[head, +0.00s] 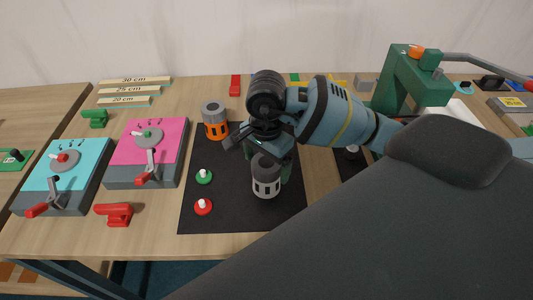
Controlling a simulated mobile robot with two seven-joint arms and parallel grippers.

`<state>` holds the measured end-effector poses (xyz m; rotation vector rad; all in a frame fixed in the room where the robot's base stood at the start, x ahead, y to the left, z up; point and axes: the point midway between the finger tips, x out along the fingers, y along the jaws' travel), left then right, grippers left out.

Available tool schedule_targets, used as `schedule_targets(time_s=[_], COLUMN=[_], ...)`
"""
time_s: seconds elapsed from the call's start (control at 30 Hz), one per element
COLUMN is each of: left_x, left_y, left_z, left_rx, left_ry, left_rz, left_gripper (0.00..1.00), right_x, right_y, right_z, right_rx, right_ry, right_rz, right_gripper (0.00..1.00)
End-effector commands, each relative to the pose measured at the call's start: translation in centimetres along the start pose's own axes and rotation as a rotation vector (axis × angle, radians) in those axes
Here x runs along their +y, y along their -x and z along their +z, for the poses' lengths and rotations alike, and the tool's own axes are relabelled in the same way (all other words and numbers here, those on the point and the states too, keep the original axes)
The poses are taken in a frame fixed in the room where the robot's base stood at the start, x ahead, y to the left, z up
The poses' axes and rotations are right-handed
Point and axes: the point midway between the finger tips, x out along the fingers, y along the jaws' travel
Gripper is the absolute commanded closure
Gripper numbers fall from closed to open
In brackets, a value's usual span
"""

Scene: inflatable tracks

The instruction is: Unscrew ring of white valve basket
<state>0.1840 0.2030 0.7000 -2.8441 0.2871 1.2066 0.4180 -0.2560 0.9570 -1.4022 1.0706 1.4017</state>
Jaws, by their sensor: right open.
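The white valve basket (265,188) stands upright on the black mat (240,220), with slots in its light lower body. A dark grey ring or cap (265,162) tops it. My right gripper (266,152) comes from above and is open, its fingers close around or beside the top of the basket. Whether the fingers touch the ring I cannot tell, because the wrist hides part of it. My left gripper is not in view.
An orange basket with a grey top (214,120) stands behind left on the mat. A green valve (203,176) and a red valve (203,206) lie left of the white basket. Pink (155,140) and cyan (75,170) boxes stand further left. A green press (395,80) stands at back right.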

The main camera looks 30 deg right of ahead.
Motion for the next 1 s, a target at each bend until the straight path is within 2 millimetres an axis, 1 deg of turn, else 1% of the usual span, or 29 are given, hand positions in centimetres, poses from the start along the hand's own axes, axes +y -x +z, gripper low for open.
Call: schedule_targets(time_s=[0.27, 0.37, 0.63, 1.0], left_x=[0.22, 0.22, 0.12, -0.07], left_y=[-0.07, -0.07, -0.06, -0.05], left_z=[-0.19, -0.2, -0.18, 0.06], left_rx=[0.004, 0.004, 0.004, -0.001], left_ry=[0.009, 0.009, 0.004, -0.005], left_rz=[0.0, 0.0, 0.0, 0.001], left_gripper=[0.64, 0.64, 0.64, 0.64], right_x=[0.0, 0.0, 0.0, 0.01], right_y=[-0.19, -0.18, -0.16, -0.35], right_z=[-0.01, -0.01, -0.02, -0.04], right_rx=[0.0, 0.001, 0.001, 0.001], right_ry=[0.0, 0.0, -0.001, -0.001], right_rz=[0.0, 0.0, 0.0, 0.001], right_gripper=[0.1, 0.21, 0.56, 0.57])
